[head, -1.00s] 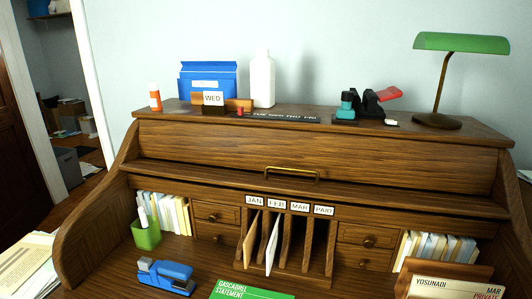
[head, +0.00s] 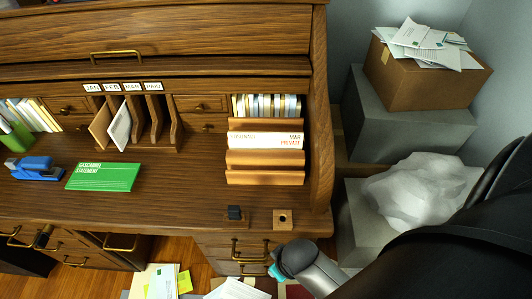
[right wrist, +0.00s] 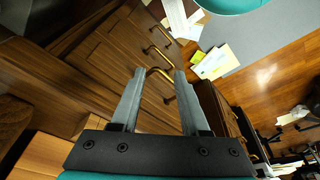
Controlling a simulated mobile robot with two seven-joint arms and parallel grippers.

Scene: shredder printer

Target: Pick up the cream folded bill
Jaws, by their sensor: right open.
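I cannot tell for certain which one is the bill. My right arm comes in from the right in the head view, low by the desk's front right corner; its fingers are not clear there. In the right wrist view my right gripper (right wrist: 160,72) is open and empty, with wooden drawers and brass handles beyond it. My left gripper is not in view.
A green Gascarrel statement (head: 103,177) and a blue stapler (head: 36,169) lie on the desktop. A wooden letter rack (head: 265,159) stands at the right. Boxes and a crumpled white bag (head: 422,188) fill the right side. Papers (head: 160,281) lie below the drawers. The desktop's middle is clear.

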